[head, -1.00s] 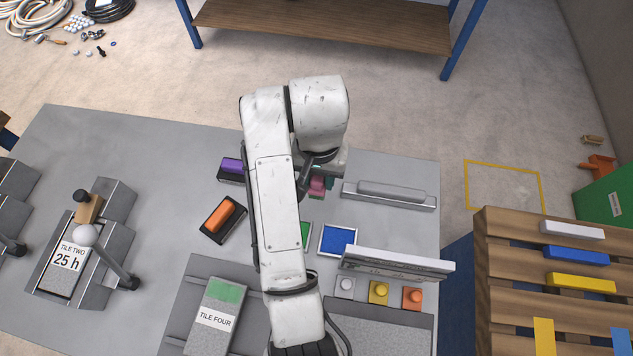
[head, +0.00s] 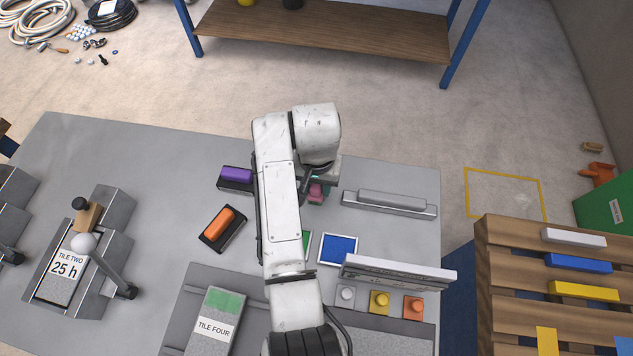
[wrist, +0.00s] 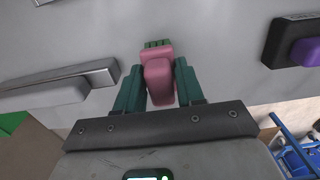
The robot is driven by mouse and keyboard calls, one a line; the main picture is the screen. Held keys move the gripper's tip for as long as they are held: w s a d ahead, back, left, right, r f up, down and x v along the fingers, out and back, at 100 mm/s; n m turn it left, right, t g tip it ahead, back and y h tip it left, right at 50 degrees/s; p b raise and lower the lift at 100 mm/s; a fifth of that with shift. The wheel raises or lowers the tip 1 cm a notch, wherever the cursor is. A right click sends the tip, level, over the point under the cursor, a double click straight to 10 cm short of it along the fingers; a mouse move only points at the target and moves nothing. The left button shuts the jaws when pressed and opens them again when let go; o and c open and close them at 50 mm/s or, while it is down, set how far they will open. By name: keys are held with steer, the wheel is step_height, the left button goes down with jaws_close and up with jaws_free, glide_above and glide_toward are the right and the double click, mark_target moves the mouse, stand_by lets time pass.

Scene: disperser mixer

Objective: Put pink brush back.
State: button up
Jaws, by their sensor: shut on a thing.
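The pink brush (wrist: 158,80) is in the wrist view between the two green fingers of my gripper (wrist: 160,85). Both fingers press against its sides. A ribbed dark green part shows at its far end. In the head view the pink brush (head: 316,192) shows only partly below my wrist, beside my gripper (head: 318,197), and my arm hides the rest. It is over the grey table, between the purple brush and the grey bar. I cannot tell whether it touches the table.
A purple brush (head: 237,174) and an orange brush (head: 218,222) sit in dark holders on the left. A grey bar (head: 390,202) lies to the right. A blue pad (head: 338,249), a white sign (head: 398,273) and several knobs stand nearer. A slatted wooden rack (head: 520,285) is at right.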

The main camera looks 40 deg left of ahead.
steer(key=shift+f, duration=0.15)
steer(key=o, duration=1)
step_height(320, 180, up, 11)
steer(key=shift+r+p, duration=0.5)
steer(key=shift+r, duration=0.2)
